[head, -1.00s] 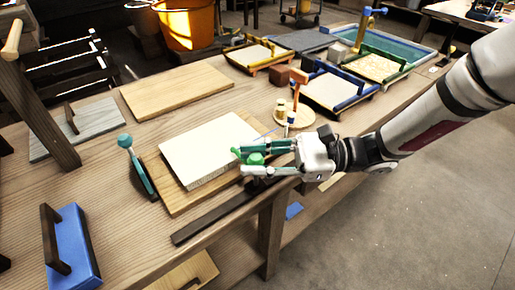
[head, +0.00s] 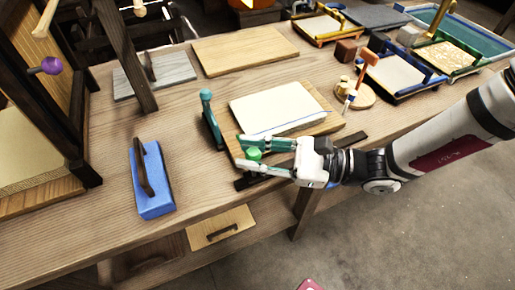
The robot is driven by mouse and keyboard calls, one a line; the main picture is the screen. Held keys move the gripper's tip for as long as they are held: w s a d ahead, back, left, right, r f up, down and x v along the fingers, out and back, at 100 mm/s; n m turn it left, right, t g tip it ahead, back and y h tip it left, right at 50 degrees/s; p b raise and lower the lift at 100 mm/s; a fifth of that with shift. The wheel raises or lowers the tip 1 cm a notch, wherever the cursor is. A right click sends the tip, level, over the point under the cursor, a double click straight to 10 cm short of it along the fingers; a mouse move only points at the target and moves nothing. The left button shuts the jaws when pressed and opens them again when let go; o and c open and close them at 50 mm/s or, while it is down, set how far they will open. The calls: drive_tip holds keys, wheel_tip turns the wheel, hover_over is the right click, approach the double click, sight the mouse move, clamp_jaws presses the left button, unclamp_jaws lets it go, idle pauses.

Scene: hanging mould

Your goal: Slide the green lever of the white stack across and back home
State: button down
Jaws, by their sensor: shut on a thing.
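The white stack (head: 278,104) lies flat on a wooden board (head: 328,124) on the workbench. A thin blue line shows along its front edge. The green lever's round knob (head: 254,154) is in front of the stack's left part, over a dark rail (head: 355,138) that runs along the board's front. My gripper (head: 246,154) reaches in from the right and is shut on the knob, one finger on its far side and one on its near side. The lever's lower part is hidden behind the near finger.
A teal-knobbed post (head: 207,105) stands left of the board, close to the fingertips. A blue block with a dark handle (head: 156,185) lies further left. A dark wooden frame (head: 75,120) stands at the far left. Trays crowd the back right.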

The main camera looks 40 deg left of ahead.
drive_tip(key=shift+s, duration=0.3)
drive_tip(key=c, duration=1.3)
unclamp_jaws()
drive_tip(key=shift+a, duration=0.1)
drive_tip(key=shift+w, duration=0.1)
drive_tip(key=shift+w+d, duration=0.15)
drive_tip(key=shift+d, duration=0.1)
drive_tip(key=v, duration=1.1)
drive_tip(key=shift+w+d+f, duration=0.1)
drive_tip(key=shift+w+d, duration=0.05)
